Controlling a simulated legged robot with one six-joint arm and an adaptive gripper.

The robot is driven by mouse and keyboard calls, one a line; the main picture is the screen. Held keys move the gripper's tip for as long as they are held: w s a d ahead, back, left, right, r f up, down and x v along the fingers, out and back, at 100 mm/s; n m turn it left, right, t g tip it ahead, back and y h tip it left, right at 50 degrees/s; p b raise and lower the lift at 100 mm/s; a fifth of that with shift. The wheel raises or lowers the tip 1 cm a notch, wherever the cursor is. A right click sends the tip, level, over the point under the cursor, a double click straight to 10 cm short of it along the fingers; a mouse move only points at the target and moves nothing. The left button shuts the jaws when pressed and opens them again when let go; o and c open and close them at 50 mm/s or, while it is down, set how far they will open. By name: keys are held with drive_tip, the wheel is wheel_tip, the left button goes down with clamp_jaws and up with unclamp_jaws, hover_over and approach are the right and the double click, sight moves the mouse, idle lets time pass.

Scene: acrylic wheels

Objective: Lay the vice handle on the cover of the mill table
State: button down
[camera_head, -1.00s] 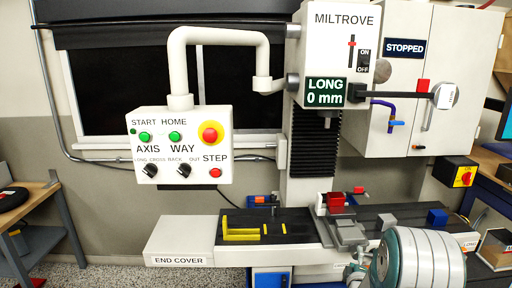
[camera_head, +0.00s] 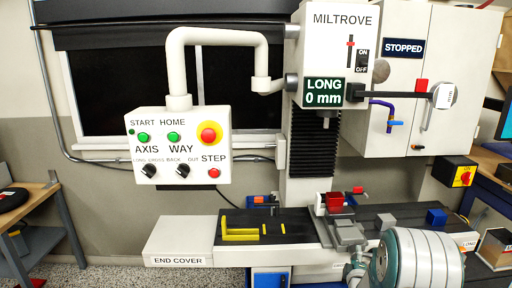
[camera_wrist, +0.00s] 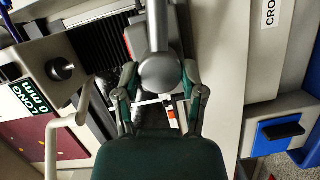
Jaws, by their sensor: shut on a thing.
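My gripper (camera_wrist: 160,100) has its two fingers closed around a grey piece with a rounded end (camera_wrist: 160,72), which I take for the vice handle; a thick grey shaft runs up from it in the wrist view. In the head view my arm covers the lower right, and the handle cannot be made out there. The grey vice (camera_head: 347,232) with a red part (camera_head: 338,203) sits on the mill table, left of and behind my arm. The white end cover (camera_head: 180,241), labelled END COVER, forms the left end of the table, and its top is bare.
A black mat (camera_head: 290,217) with yellow pieces (camera_head: 240,234) lies between the end cover and the vice. A control box (camera_head: 180,145) hangs above the cover from a white pipe. A blue block (camera_head: 436,217) stands on the table at the right.

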drive_tip(key=shift+s+f, duration=0.15)
drive_tip(key=shift+s, duration=1.4)
drive_tip(key=shift+s, duration=0.2)
drive_tip(key=shift+s+d, duration=0.1)
drive_tip(key=shift+s, duration=1.85)
